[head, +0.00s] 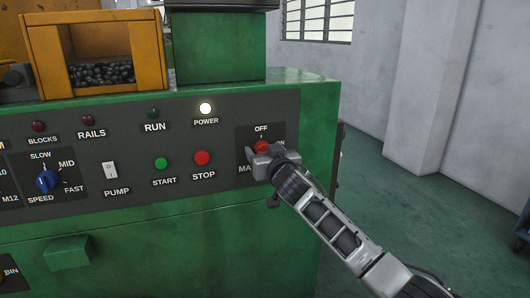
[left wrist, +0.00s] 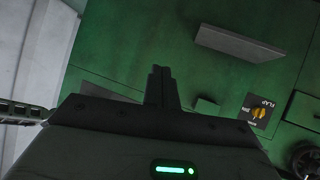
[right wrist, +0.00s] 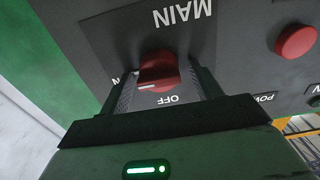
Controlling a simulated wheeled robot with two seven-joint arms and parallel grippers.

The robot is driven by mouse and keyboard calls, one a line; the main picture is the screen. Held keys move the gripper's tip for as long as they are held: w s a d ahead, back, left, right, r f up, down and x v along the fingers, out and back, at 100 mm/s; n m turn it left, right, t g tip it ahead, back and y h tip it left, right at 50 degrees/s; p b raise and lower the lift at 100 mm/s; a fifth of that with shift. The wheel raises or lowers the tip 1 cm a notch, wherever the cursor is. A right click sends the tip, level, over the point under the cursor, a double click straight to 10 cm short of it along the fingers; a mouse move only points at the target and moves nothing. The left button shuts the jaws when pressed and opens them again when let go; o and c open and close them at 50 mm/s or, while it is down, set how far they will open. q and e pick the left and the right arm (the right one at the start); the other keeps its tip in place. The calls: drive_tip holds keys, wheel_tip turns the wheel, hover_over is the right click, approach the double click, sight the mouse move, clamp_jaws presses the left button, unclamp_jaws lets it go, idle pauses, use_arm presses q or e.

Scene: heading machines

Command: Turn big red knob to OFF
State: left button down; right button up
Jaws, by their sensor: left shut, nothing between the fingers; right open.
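The big red knob (head: 262,147) is on the dark panel at the right end of the green machine, partly hidden by my right gripper (head: 268,160). In the right wrist view the knob (right wrist: 158,72) shows between the two open fingers (right wrist: 165,92), one on each side, with no clear grip. That view is upside down: OFF is below the knob and MAIN above. The knob's white mark points left there, toward the partly hidden ON label. My left gripper (left wrist: 160,85) is shut and empty, in front of green panels, outside the head view.
The POWER lamp (head: 205,108) glows white. The red STOP button (head: 203,158) and green START button (head: 161,164) are left of the knob. A blue SPEED knob (head: 47,181) is farther left. A yellow FLAP knob (left wrist: 259,113) shows in the left wrist view. Floor right of the machine is open.

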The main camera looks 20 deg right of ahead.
drive_tip(key=c, duration=1)
